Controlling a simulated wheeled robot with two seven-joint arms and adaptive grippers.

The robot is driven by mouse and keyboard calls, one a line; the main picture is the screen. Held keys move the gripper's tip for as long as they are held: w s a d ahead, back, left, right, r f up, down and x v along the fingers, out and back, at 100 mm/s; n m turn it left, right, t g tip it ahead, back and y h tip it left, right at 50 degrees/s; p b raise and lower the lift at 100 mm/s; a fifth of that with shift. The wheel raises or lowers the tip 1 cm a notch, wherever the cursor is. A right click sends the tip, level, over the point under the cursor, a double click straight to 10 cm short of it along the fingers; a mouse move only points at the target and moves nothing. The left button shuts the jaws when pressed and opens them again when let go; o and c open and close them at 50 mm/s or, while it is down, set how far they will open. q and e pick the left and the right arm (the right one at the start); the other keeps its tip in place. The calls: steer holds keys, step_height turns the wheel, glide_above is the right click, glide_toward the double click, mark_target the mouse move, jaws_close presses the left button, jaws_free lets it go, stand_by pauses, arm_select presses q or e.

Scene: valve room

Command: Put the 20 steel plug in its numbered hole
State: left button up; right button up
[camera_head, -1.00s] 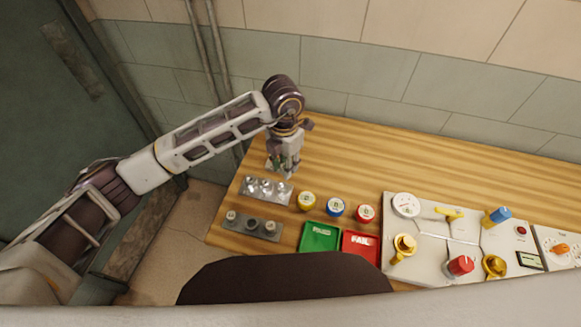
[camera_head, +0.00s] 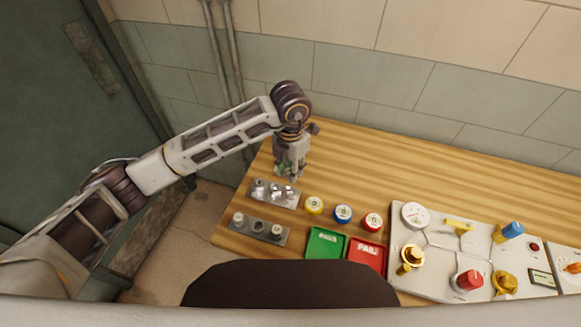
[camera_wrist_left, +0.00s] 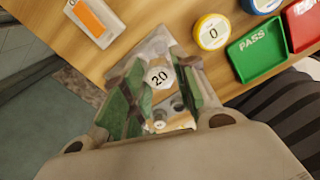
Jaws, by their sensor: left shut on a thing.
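My left gripper (camera_head: 289,176) is above the right part of the upper steel block (camera_head: 264,199). In the left wrist view it (camera_wrist_left: 152,92) is shut on the 20 steel plug (camera_wrist_left: 158,77), whose white top reading 20 shows between the green-lined fingers. The plug's lower end is hidden, so I cannot tell whether it touches the block. The upper block has several shiny round spots; their numbers are too small to read. My right gripper is not in view.
A lower steel block (camera_head: 248,230) has white-topped pieces at both ends and a dark hole between. Yellow (camera_head: 314,205), blue (camera_head: 343,214) and red (camera_head: 373,222) round pieces stand to the right. Green PASS (camera_head: 323,252) and red FAIL (camera_head: 367,262) trays and a valve panel (camera_head: 436,270) follow.

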arm_select(q)
steer(key=shift+f, duration=0.7)
steer(key=shift+f+b, duration=0.75)
steer(key=shift+f, duration=0.5)
steer(key=shift+f+b, duration=0.65)
steer(key=shift+f, duration=0.1)
steer(key=shift+f+b, duration=0.35)
steer(key=shift+f, duration=0.1)
steer(key=shift+b, duration=0.45)
steer(key=shift+f, duration=0.2)
stand_by(0.4)
steer(key=shift+f+b, duration=0.35)
steer(key=shift+b, duration=0.25)
stand_by(0.5)
